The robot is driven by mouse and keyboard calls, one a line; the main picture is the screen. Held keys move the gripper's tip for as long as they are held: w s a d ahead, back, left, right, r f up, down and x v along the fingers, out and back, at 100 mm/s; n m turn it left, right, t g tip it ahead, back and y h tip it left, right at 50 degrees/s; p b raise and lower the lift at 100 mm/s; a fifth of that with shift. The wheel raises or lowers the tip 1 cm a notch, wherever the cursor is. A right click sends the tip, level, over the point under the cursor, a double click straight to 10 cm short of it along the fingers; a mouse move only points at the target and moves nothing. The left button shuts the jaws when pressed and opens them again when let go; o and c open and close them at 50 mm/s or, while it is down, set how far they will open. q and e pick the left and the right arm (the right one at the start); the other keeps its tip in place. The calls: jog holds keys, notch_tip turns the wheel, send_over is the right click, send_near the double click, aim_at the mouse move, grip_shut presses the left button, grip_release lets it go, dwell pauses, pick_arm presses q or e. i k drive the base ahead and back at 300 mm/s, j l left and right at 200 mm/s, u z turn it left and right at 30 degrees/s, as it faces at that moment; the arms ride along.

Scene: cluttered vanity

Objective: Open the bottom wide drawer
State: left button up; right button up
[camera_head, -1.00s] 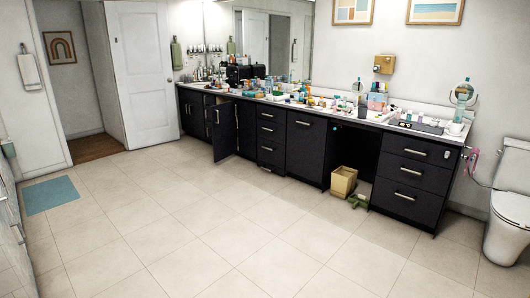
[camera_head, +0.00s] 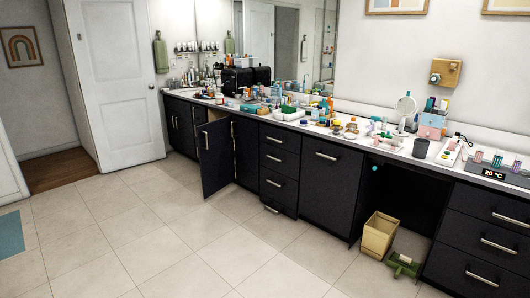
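The dark vanity has a stack of three wide drawers at the lower right. The bottom wide drawer (camera_head: 460,277) is shut, with a horizontal metal bar handle (camera_head: 482,279) on its front; part of this drawer is cut off by the picture edge. Above it are the middle wide drawer (camera_head: 470,243) and the top wide drawer (camera_head: 475,207), both shut. A narrower drawer stack (camera_head: 287,170) farther left is also shut. Neither of my grippers is in view.
A tan bin (camera_head: 379,236) and a green object (camera_head: 402,264) stand on the floor by the knee space, left of the wide drawers. A cabinet door (camera_head: 214,160) stands open farther left. The countertop is crowded. The tiled floor (camera_head: 200,250) in front is clear.

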aim_at(283, 190)
jog(key=i, duration=2.95)
jog(key=i+z, duration=0.1)
jog(key=i, duration=0.55)
jog(key=i+j+z, duration=0.1)
jog(key=i, duration=0.5)
jog(key=i+j+z, duration=0.1)
jog(key=i, duration=0.55)
jog(key=j, duration=0.1)
